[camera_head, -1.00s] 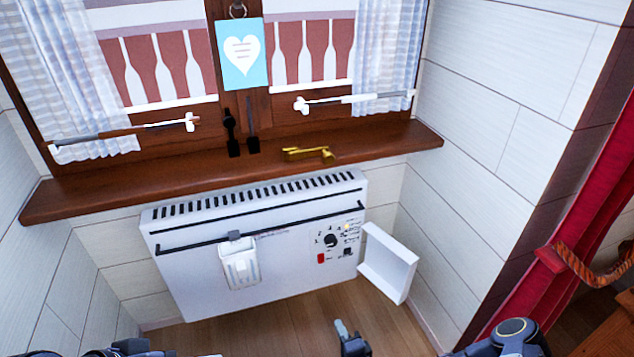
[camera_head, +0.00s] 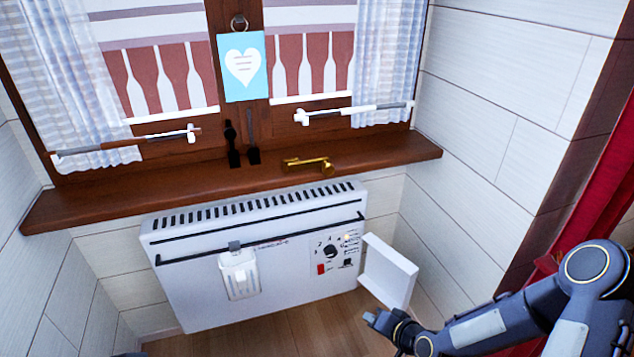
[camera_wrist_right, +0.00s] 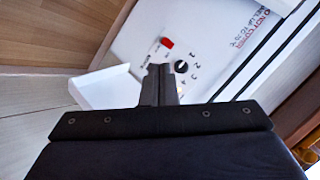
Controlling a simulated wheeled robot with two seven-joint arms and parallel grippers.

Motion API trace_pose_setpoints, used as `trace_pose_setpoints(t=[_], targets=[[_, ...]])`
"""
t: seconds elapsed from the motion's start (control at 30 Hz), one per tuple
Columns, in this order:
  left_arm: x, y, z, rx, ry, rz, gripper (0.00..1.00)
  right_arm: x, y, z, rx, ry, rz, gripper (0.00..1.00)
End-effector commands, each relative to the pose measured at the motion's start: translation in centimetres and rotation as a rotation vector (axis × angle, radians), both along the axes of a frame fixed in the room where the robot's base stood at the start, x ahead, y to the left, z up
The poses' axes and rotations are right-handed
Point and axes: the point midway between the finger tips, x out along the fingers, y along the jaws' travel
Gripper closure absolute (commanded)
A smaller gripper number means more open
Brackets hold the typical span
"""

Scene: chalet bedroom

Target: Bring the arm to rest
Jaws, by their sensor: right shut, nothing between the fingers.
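My right arm comes in from the lower right in the head view. Its gripper (camera_head: 376,320) is low in front of the heater's open cover flap, pointing left. In the right wrist view the two fingers (camera_wrist_right: 159,84) are together with nothing between them, and the heater's control panel lies beyond them. My left gripper does not show in the head view.
A white wall heater (camera_head: 260,285) hangs below the wooden sill (camera_head: 100,197), with its white cover flap (camera_head: 390,270) standing open at the right. A control knob (camera_head: 330,251) and red switch (camera_wrist_right: 167,42) show. A brass handle (camera_head: 308,164) lies on the sill.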

Motion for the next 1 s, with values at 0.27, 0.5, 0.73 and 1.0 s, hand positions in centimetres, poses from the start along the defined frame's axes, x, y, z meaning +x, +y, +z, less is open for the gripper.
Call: trace_pose_setpoints(t=[0.27, 0.5, 0.73, 1.0], targets=[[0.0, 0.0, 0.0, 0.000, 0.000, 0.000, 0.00, -3.7, -6.1, 10.0, -0.325, 0.085, 0.080, 1.00], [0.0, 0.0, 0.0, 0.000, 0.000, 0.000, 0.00, -10.9, -8.7, 17.7, -0.435, 0.161, 0.084, 1.00], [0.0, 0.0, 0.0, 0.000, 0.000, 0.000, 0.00, -18.0, -8.5, 21.6, -0.417, 0.196, 0.110, 1.00], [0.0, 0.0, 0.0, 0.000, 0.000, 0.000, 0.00, -23.6, -7.2, 23.2, -0.361, 0.197, 0.165, 1.00]])
